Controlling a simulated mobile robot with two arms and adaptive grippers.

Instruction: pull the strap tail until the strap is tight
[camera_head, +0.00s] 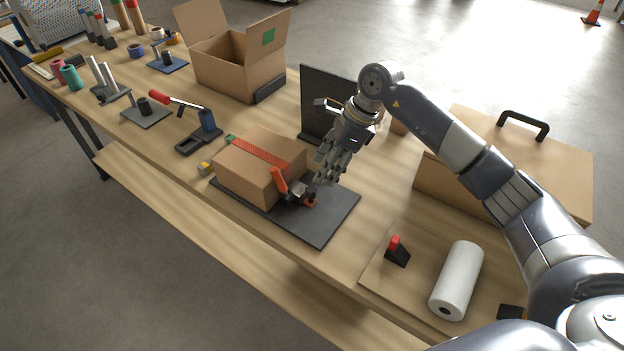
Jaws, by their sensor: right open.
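A closed cardboard box (237,178) sits on a dark mat (324,223) near the front edge of the workbench. An orange-red strap (258,151) runs across its top. A buckle or ratchet with an orange lever (279,180) is at the box's right side. A small orange-red piece, possibly the strap tail (309,202), shows low beside it, partly hidden by my fingers. My right gripper (318,190) is open, pointing down just right of the box at the buckle. I cannot tell whether it touches the strap. My left gripper is not in view.
A dark upright plate (322,98) stands behind my right gripper. An open carton (236,61) is at the back. A lever tool (199,127) stands left of the box. A white roll (457,281) and a large handled case (507,165) are at right.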

